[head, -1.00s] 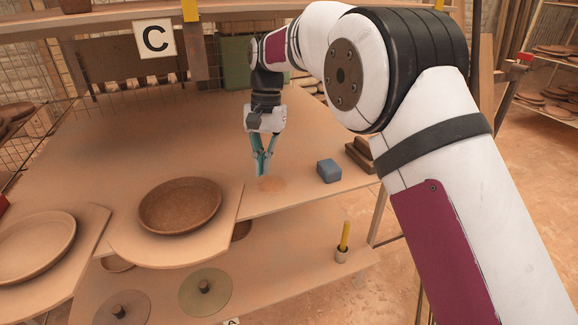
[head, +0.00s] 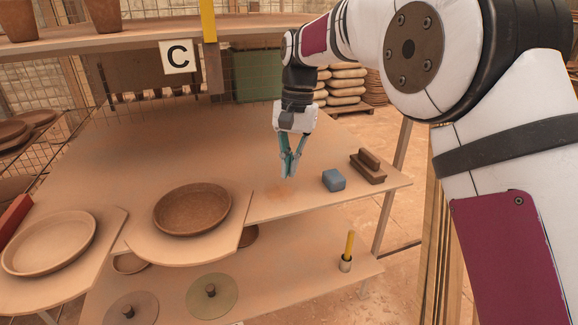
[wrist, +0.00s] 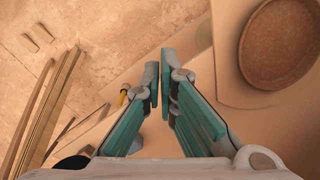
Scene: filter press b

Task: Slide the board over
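A pale board (head: 172,252) lies at the front of the table, its rounded end over the front edge, with a brown round dish (head: 193,209) on it. A second board (head: 103,232) with a paler dish (head: 48,244) lies to its left. In the wrist view the brown dish (wrist: 283,42) is at upper right on its board (wrist: 229,76). My gripper (head: 288,177) points down over the table, right of the board and apart from it. Its fingertips (wrist: 160,72) are nearly together, with only a narrow gap and nothing between them. Whether they touch the tabletop is unclear.
A blue block (head: 334,180) and a brown brush-like object (head: 368,166) sit right of my gripper. The lower shelf holds two discs with knobs (head: 212,295) and a cup with a yellow stick (head: 347,252). A shelf (head: 130,42) with sign C crosses the back. The table's middle is clear.

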